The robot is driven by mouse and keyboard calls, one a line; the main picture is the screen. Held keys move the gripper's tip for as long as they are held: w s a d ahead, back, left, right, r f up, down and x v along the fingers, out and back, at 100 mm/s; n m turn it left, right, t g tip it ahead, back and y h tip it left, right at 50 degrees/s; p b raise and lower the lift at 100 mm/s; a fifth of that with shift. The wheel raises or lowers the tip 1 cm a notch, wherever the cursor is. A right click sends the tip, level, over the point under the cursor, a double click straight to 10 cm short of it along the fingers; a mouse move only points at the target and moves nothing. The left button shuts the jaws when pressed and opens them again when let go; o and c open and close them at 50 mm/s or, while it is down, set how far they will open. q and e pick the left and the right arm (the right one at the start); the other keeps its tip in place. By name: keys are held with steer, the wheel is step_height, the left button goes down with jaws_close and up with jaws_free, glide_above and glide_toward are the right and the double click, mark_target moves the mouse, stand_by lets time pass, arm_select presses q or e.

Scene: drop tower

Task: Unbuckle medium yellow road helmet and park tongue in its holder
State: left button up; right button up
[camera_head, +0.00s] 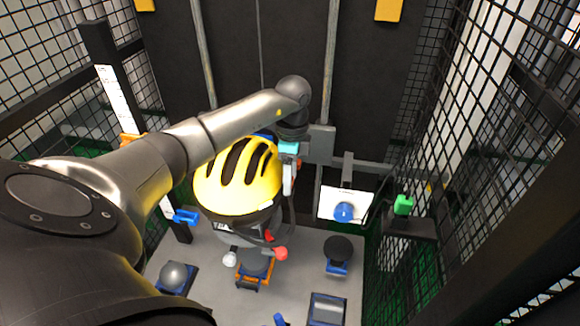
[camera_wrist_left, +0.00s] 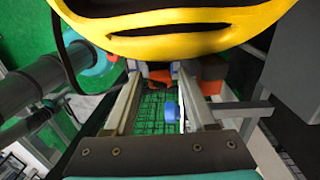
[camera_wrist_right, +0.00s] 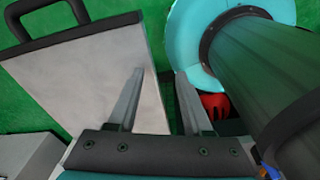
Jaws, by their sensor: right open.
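The yellow helmet (camera_head: 238,182) with black vents sits above the grey base plate in the head view, on a grey and black support. Its yellow shell also crosses the top of the left wrist view (camera_wrist_left: 190,40). My left gripper (camera_wrist_left: 155,70) is open beside and below the shell; an orange piece and a blue piece show between and beyond its fingers, and I cannot tell whether it touches them. My right gripper (camera_wrist_right: 158,75) is open and empty. I cannot make out the buckle, tongue or holder surely.
The grey base plate (camera_head: 207,262) carries a grey dome (camera_head: 174,276), a black dome (camera_head: 338,248) and an orange clamp (camera_head: 255,284). A green block (camera_head: 403,205) stands on a right-hand bracket. Black mesh walls close both sides. A pale panel (camera_wrist_right: 85,75) lies near the right gripper.

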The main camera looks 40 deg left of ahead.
arm_select(q)
steer(key=shift+o, duration=0.7)
step_height(320, 180, up, 15)
steer(key=p, duration=0.1)
steer(key=shift+w+a, duration=0.15)
steer(key=shift+w, duration=0.3)
steer(key=shift+r, duration=0.1)
